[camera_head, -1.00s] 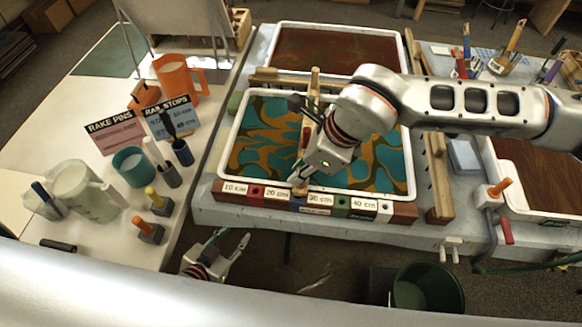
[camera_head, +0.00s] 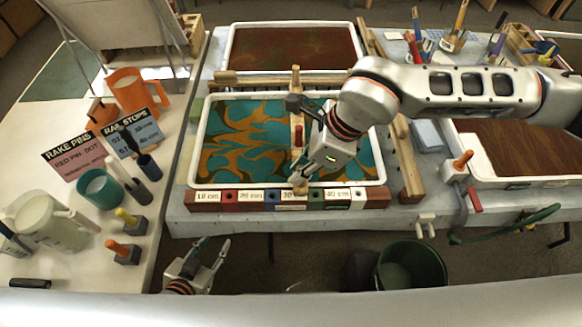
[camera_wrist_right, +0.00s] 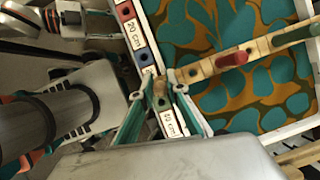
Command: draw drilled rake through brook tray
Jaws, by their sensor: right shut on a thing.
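The drilled rake, a pale wooden bar with holes (camera_head: 296,85) and a red peg, lies across the tray of teal and orange marbling (camera_head: 193,150) from back rail to front rail. It also shows in the right wrist view (camera_wrist_right: 275,42). My right gripper (camera_head: 300,181) is shut on the rake's near wooden end, above the front rail by the 30 cm label and green block. In the right wrist view its fingers (camera_wrist_right: 163,90) close around a wooden knob. My left gripper (camera_head: 214,246) is open and empty, below the table's front edge.
The front rail (camera_head: 375,197) carries 10 to 40 cm labels. A reddish-brown tray (camera_head: 232,48) lies behind, another brown tray (camera_head: 470,160) to the right. A wooden bar (camera_head: 408,165) stands right of the marbled tray. A green bucket (camera_head: 412,268) is on the floor.

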